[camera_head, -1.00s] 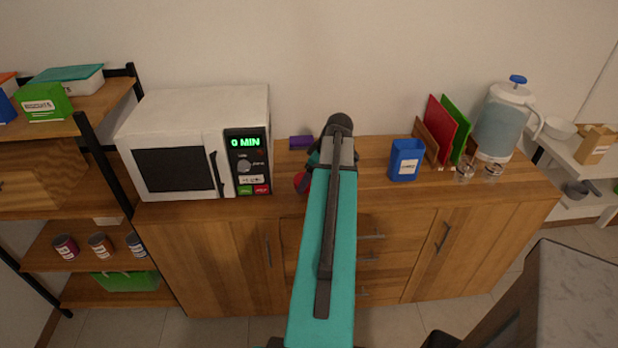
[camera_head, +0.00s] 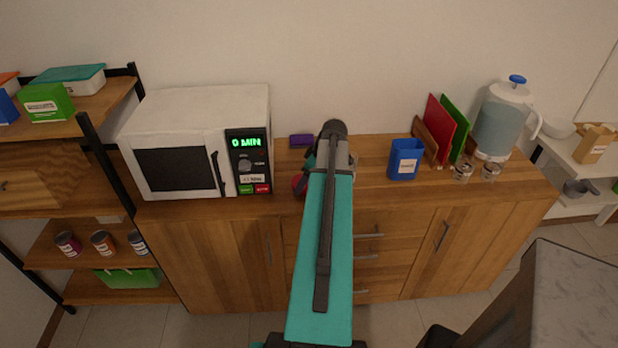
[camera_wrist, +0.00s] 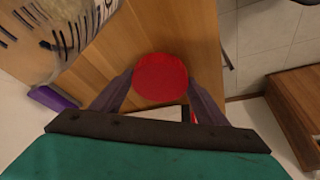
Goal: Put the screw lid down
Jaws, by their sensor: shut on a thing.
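The red round screw lid (camera_wrist: 160,79) is between the two fingers of my gripper (camera_wrist: 154,95) in the wrist view. My gripper is shut on it, above the wooden counter (camera_wrist: 180,32). In the head view only a red edge of the lid (camera_head: 298,184) shows, left of my teal arm. The arm hides the rest of the lid and the fingertips. I cannot tell whether the lid touches the counter.
A microwave (camera_head: 180,150) stands to the left and a purple item (camera_head: 301,141) lies behind. A blue container (camera_head: 404,160), red and green boards (camera_head: 447,130), small jars (camera_head: 463,172) and a water dispenser (camera_head: 503,120) stand to the right.

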